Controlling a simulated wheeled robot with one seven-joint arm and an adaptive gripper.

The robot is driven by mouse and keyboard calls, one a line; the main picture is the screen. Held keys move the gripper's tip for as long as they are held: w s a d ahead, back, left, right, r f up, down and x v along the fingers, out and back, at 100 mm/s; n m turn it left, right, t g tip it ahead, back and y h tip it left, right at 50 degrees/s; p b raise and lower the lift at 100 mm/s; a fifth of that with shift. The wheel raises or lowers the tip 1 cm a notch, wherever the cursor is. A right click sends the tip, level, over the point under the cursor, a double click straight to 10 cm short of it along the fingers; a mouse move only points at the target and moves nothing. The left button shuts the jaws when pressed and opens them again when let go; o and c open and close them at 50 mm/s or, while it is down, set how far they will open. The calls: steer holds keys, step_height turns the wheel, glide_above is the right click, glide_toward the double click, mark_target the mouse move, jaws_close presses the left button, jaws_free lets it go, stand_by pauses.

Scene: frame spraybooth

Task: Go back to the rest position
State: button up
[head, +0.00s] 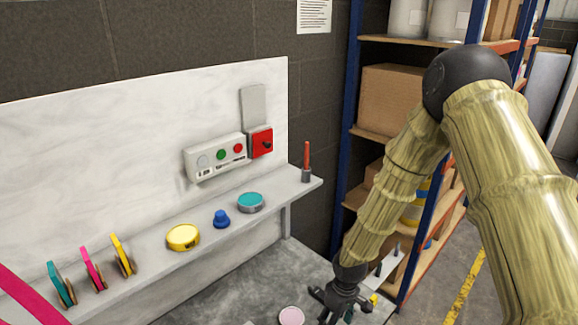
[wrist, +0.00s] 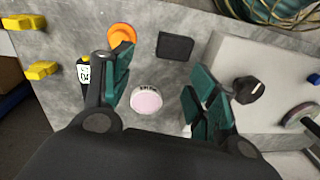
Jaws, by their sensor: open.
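My gripper (head: 340,305) hangs low over the grey worktop (head: 222,300) at the bottom of the head view. In the wrist view my gripper (wrist: 160,82) has its green-padded fingers spread apart, with nothing held between them. A pink round disc (wrist: 146,101) with a dark-lettered white rim lies on the worktop, seen through the gap between the fingers. The disc also shows at the lower edge of the head view (head: 291,316), left of my gripper. I cannot tell the height of the fingers above the worktop.
In the wrist view, an orange ring (wrist: 121,35), a black square (wrist: 174,46) and yellow blocks (wrist: 42,70) lie around. A raised grey block with a black knob (wrist: 248,90) is at right. A ledge (head: 150,262) bears lids and discs; shelving (head: 350,120) stands behind my arm.

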steer(key=s+d+f+m+y+b, duration=0.1)
steer(key=s+d+f+m+b, duration=0.2)
steer(key=s+f, duration=1.1)
steer(key=s+d+f+m+h+b, duration=0.1)
steer(key=s+d+f+m, duration=0.1)
steer(key=s, duration=0.7)
steer(key=s+d+f+m+b, duration=0.1)
steer(key=s+d+f+m, duration=0.1)
steer(key=s, duration=0.7)
steer(key=shift+s+d+m+h, duration=0.4)
steer(key=shift+d+m, duration=0.2)
steer(key=shift+d, duration=0.65)
steer(key=shift+f, duration=0.1)
